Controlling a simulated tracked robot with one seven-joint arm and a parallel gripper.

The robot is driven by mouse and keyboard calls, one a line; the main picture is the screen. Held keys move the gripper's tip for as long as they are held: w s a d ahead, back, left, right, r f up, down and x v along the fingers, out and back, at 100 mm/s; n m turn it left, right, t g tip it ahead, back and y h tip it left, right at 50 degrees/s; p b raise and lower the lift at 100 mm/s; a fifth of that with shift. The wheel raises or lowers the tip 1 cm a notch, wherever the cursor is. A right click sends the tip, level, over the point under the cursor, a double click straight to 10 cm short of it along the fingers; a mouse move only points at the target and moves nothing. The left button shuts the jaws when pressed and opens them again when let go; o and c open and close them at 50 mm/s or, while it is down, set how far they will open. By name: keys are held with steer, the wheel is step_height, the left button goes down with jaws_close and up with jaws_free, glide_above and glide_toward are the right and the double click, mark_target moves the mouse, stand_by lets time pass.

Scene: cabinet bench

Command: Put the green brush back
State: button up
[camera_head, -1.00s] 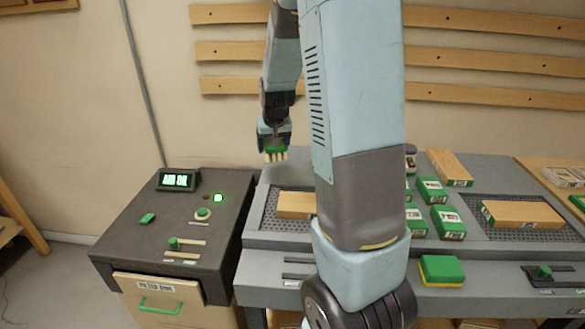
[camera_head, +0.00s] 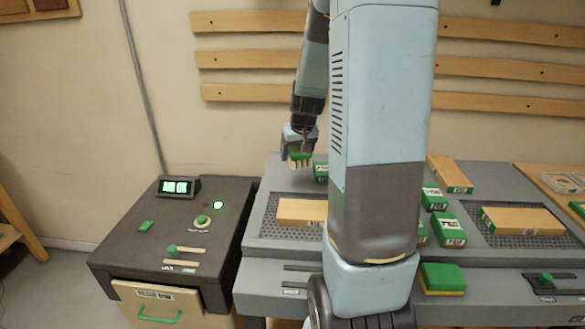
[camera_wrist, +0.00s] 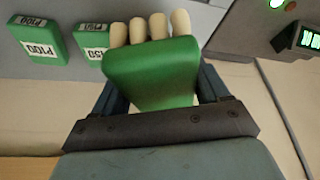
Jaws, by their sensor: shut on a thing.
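The green brush (camera_wrist: 152,72) has a green body and several cream bristle tufts along one edge. My gripper (camera_head: 299,150) is shut on it, and the wrist view shows the brush between the two fingers of my gripper (camera_wrist: 155,95). In the head view the brush (camera_head: 299,160) hangs bristles down above the back left of the grey bench, apart from the surface. My arm hides the middle of the bench.
A wooden block (camera_head: 300,212) lies on the left perforated mat, another (camera_head: 522,219) on the right one. Green labelled boxes (camera_head: 449,230) stand mid-bench. A green and yellow sponge (camera_head: 443,279) lies in front. A dark control console (camera_head: 165,228) stands left.

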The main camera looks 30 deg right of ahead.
steer(key=w, duration=0.1)
steer(key=w+d+f, duration=0.1)
steer(key=w+f, duration=0.1)
steer(key=w, duration=0.1)
steer(key=shift+w+d, duration=0.1)
steer(key=shift+d, duration=0.2)
glide_toward(291, 172)
steer(key=shift+w+d+f, duration=0.1)
steer(key=shift+w+f, duration=0.4)
steer(key=shift+w, duration=0.05)
steer(key=shift+w+d+f, duration=0.25)
steer(key=shift+w+f, duration=0.35)
steer(key=shift+f, duration=0.15)
steer(key=shift+w+f, duration=0.1)
steer(key=shift+f, duration=1.55)
steer(key=shift+f, duration=0.1)
steer(key=o, duration=0.9)
steer(key=shift+f, duration=0.1)
steer(key=shift+o, duration=0.2)
steer(key=shift+a, duration=0.1)
